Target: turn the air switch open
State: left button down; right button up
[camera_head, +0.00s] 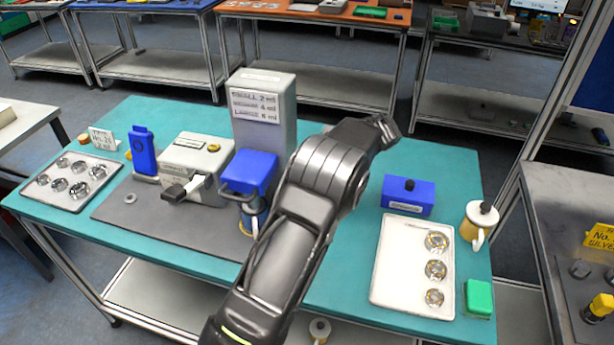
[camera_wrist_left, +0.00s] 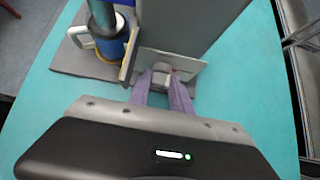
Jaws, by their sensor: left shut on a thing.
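The air switch is not clear to me in the head view; my arm covers the table in front of and beside the tall grey box (camera_head: 262,110). In the left wrist view my left gripper (camera_wrist_left: 163,84) is shut on a small grey piece (camera_wrist_left: 162,68), which looks like the switch's lever. This piece sits in front of a pale plate (camera_wrist_left: 190,67) close to a tall grey block (camera_wrist_left: 185,25). The fingertips hide part of the piece, so I cannot tell its turn position. My left fingertips are hidden in the head view. My right gripper is not in view.
A blue-topped device (camera_head: 250,172) stands by the tall box. A grey machine (camera_head: 196,160) and a tray of metal parts (camera_head: 72,182) are at the left. A white tray (camera_head: 395,265), a blue box (camera_head: 408,195) and a mug (camera_head: 478,225) are at the right.

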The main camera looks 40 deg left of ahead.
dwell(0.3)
pick_arm(q)
jog(key=c, duration=1.2)
grip_release()
